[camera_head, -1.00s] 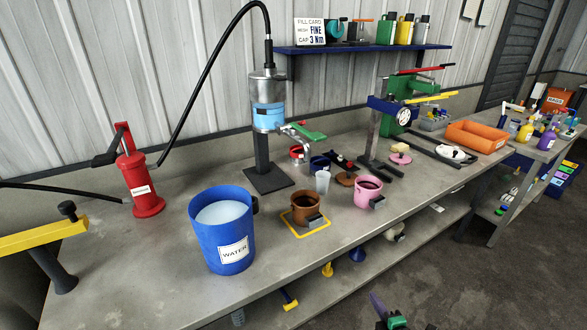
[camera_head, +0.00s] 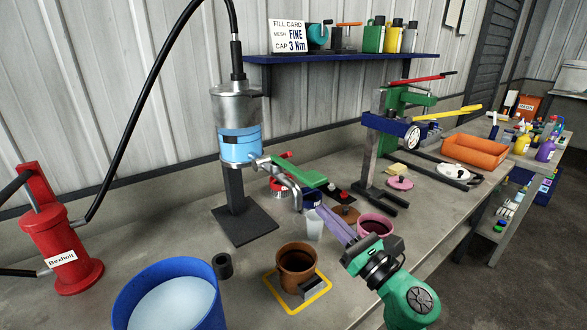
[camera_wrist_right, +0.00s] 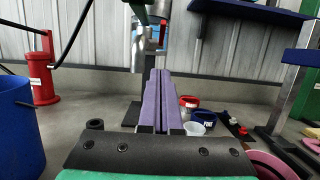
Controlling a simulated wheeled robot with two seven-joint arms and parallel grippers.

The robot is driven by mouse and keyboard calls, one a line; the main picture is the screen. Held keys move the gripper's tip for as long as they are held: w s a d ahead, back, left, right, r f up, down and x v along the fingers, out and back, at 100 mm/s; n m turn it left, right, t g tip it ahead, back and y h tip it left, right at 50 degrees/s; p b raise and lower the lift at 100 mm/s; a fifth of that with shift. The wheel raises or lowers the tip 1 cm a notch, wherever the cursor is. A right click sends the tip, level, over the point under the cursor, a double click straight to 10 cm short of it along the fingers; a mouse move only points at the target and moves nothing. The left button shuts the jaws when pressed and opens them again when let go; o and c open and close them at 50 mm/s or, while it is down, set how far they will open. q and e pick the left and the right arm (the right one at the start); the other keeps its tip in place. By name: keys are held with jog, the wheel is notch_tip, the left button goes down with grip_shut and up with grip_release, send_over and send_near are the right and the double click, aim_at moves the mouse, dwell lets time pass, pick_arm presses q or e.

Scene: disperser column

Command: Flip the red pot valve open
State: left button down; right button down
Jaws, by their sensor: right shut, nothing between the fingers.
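The clear pot (camera_head: 238,108) with blue liquid stands on a dark post. The outlet (camera_wrist_right: 139,48) also shows in the right wrist view, ahead of the fingers. My right gripper (camera_head: 324,213) has long purple fingers, shut and empty, pointing up-left below the green lever and apart from it. The fingers (camera_wrist_right: 158,76) also show in the right wrist view. My left gripper is not in view.
A red pump (camera_head: 59,235) with a black hose stands at left. A blue water bucket (camera_head: 133,300), brown pot (camera_head: 297,263), pink pot (camera_head: 375,225) and clear cup (camera_head: 313,224) stand around the front of the bench. An orange tray (camera_head: 473,151) lies at right.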

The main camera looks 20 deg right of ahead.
jog(key=r+p+x, duration=0.1)
jog(key=p+x, duration=0.1)
jog(key=x, duration=0.2)
jog(key=p+x, duration=0.2)
jog(key=x, duration=0.2)
jog(key=r+p+x, duration=0.1)
jog(key=p+x, duration=0.1)
jog(key=x, duration=0.2)
jog(key=shift+d+r, duration=0.1)
jog(key=shift+r, duration=0.3)
jog(key=shift+w+r, duration=0.1)
jog(key=shift+r, duration=0.45)
jog(key=shift+f, duration=0.1)
